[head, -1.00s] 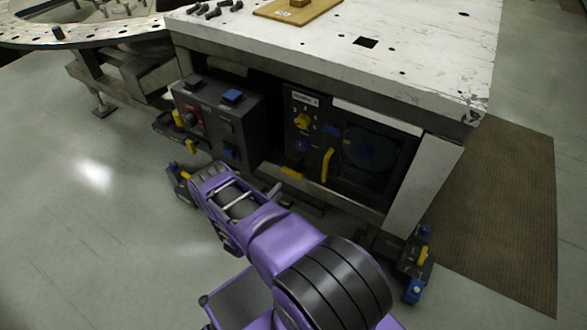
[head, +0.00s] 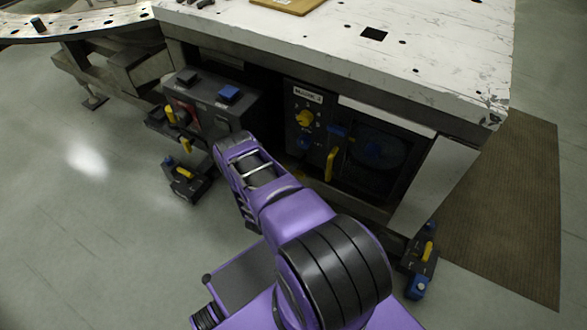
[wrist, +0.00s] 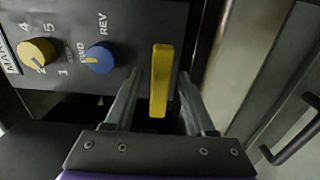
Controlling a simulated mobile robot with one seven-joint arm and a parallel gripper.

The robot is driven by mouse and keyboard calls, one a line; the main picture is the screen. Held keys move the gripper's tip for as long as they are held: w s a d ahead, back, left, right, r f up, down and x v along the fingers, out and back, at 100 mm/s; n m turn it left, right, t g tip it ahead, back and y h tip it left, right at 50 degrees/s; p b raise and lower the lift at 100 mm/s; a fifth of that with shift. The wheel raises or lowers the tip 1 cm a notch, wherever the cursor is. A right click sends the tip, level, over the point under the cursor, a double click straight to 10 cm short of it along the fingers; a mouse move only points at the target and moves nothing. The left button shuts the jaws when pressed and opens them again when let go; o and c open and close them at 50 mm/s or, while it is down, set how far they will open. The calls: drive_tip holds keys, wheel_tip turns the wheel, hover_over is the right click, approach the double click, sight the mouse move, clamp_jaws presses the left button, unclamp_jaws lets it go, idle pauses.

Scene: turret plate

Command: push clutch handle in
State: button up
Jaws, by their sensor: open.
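The clutch handle appears to be the upright yellow bar (wrist: 161,80) on the dark control panel; no label on it can be read. It also shows in the head view as a yellow handle (head: 331,165) right of the knobs. In the wrist view my gripper (wrist: 158,76) is open, with one finger on each side of the yellow bar and dark gaps between. Whether the fingers touch the bar cannot be told. In the head view my purple arm hides the gripper.
A yellow numbered knob (wrist: 36,52) and a blue FWD/REV knob (wrist: 99,58) sit left of the bar. A dark bar handle (wrist: 291,130) is at the right. A grey switch box (head: 207,110) stands left under the white tabletop (head: 440,50). Foot units stand on the floor.

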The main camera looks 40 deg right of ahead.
drive_tip(key=shift+c, duration=0.2)
clamp_jaws()
